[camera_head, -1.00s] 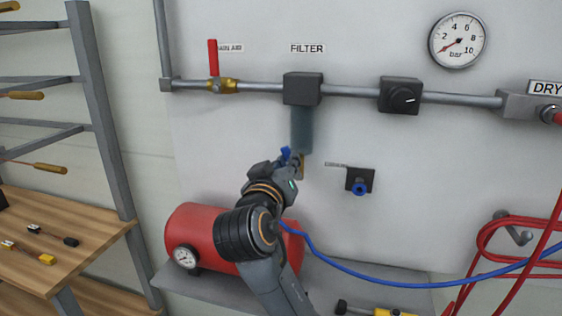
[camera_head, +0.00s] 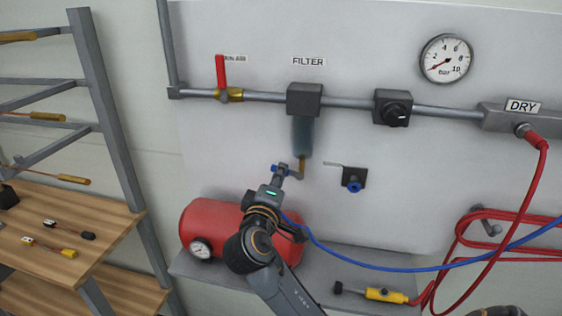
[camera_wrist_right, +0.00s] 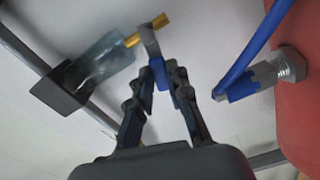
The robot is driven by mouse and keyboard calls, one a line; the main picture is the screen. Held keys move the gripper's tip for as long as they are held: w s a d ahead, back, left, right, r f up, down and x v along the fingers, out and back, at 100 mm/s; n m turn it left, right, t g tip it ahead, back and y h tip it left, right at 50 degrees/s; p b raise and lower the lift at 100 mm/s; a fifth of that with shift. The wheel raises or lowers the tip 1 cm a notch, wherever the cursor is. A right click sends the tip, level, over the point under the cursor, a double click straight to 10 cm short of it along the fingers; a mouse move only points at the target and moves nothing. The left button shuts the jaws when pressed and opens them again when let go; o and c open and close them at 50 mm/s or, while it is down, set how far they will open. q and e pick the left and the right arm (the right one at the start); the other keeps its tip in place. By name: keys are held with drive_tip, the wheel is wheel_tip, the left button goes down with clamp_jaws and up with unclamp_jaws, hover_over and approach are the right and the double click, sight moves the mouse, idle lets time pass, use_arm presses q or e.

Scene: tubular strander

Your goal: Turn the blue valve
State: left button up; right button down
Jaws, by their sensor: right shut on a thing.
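The blue valve shows as a small blue handle (camera_head: 280,168) on a grey lever beside the brass drain stub (camera_head: 302,168) under the filter bowl (camera_head: 302,135). In the right wrist view the blue handle (camera_wrist_right: 159,72) sits between my fingertips, and the grey lever runs up to the brass stub (camera_wrist_right: 147,30). My right gripper (camera_head: 279,172) is shut on the handle, just left of the stub; its fingertips (camera_wrist_right: 163,78) lie on both sides of the handle. Its arm comes up from below, in front of the red tank. My left gripper is in neither view.
A blue knob (camera_head: 354,186) on a black block is to the right. A red lever (camera_head: 221,72) stands upright on the pipe. The red tank (camera_head: 212,221) is below, and a blue hose (camera_head: 385,269) runs right from behind my arm. A wooden shelf (camera_head: 75,225) is at left.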

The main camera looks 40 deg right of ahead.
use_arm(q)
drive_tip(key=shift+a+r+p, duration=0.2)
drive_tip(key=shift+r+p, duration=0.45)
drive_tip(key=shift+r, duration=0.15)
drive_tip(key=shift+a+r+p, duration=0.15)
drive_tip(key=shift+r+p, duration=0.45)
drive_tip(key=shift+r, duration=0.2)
use_arm(e)
drive_tip(key=shift+a+f+n, duration=0.1)
drive_tip(key=shift+f+n, duration=0.2)
drive_tip(key=shift+n, duration=0.45)
drive_tip(key=shift+f+n, duration=0.3)
drive_tip(key=shift+n, duration=0.45)
drive_tip(key=c, duration=1.3)
unclamp_jaws()
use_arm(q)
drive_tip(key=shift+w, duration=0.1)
use_arm(e)
drive_tip(key=shift+o, duration=0.2)
drive_tip(key=shift+w, duration=0.1)
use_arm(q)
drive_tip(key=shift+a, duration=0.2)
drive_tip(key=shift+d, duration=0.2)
use_arm(e)
drive_tip(key=v, duration=1.2)
drive_tip(key=shift+f, duration=0.1)
